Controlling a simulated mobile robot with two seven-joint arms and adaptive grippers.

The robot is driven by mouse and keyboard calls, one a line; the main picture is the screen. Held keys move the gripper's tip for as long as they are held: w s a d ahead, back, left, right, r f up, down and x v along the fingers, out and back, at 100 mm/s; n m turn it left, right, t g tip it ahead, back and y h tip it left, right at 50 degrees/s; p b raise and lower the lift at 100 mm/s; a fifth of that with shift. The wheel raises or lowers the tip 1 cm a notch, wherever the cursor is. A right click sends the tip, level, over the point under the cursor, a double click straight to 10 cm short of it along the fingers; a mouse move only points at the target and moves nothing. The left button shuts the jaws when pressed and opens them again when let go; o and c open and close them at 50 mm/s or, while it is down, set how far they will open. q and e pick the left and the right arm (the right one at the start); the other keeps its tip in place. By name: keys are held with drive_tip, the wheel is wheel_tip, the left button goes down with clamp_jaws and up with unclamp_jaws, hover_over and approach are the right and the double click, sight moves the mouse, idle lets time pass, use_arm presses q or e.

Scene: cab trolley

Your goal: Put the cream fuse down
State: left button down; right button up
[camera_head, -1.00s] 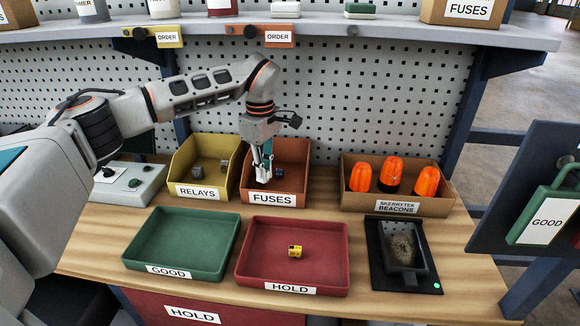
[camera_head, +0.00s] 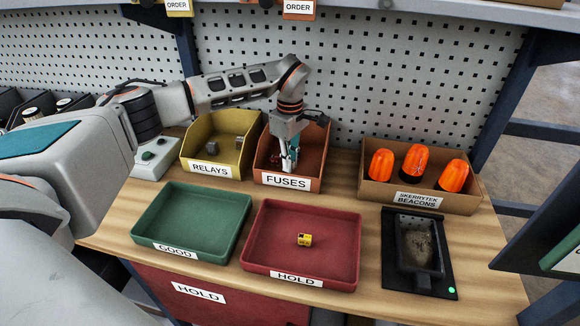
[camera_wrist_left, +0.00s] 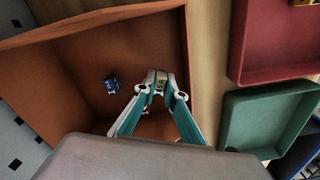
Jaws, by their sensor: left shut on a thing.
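My left gripper (camera_wrist_left: 160,82) is shut on a small cream fuse (camera_wrist_left: 160,87), seen between its fingertips in the left wrist view. In the head view the gripper (camera_head: 288,166) points down into the orange bin (camera_head: 318,150) labelled FUSES, near its front wall. I cannot tell whether the held fuse touches the bin floor. A blue fuse (camera_wrist_left: 111,84) lies in the bin beside the gripper. Something small and red shows behind the fingers, mostly hidden. My right gripper is not in view.
The yellow RELAYS bin (camera_head: 196,135) stands to the left and a cardboard box of orange beacons (camera_head: 465,203) to the right. In front are a green GOOD tray (camera_head: 190,218), a red HOLD tray (camera_head: 335,225) holding a yellow relay-like block (camera_head: 304,240), and a black scale-like tray (camera_head: 408,275).

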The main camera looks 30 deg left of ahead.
use_arm(q)
drive_tip(key=shift+f, duration=1.15)
drive_tip(key=shift+f, duration=0.1)
drive_tip(key=c, duration=2.1)
unclamp_jaws()
wheel_tip(320, 180, up, 12)
drive_tip(key=shift+r+b, duration=0.15)
drive_tip(key=shift+b, duration=0.35)
